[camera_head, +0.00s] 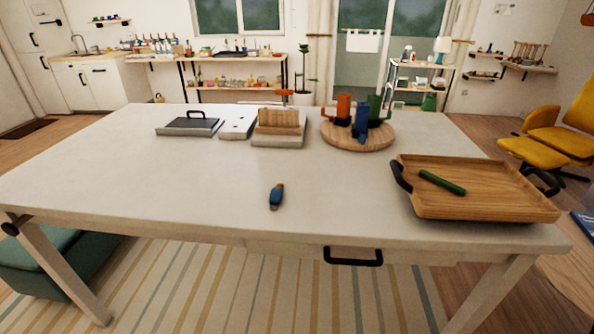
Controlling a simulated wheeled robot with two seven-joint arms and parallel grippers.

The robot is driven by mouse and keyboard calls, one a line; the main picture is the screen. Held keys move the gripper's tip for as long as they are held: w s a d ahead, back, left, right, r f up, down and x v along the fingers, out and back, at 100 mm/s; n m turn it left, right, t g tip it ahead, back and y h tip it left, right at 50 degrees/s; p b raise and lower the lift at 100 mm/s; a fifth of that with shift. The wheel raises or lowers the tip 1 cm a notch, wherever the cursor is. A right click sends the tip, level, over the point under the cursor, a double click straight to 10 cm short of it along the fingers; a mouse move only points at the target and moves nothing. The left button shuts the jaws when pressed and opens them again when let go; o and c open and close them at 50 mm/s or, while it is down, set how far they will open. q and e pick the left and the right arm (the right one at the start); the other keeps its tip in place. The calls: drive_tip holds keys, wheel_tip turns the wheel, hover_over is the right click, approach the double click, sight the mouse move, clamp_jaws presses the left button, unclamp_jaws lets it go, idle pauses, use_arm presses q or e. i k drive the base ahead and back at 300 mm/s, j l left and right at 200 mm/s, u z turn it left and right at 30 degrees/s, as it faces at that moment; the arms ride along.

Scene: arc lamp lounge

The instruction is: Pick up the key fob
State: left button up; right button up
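The key fob (276,198) appears to be the small dark blue object with a lighter tip, lying alone on the white table (150,180) near its front edge, around the middle. Nothing touches it. Neither of my grippers shows in the head view.
A wooden tray (520,208) with a green cylinder (441,182) stands at the table's right. A round wooden board (358,143) holds several coloured items behind the fob. A wooden block holder (278,128) and a dark-topped box (190,127) stand further left. The table's left part is clear.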

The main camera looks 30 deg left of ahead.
sight(276, 197)
drive_tip(key=u, duration=1.2)
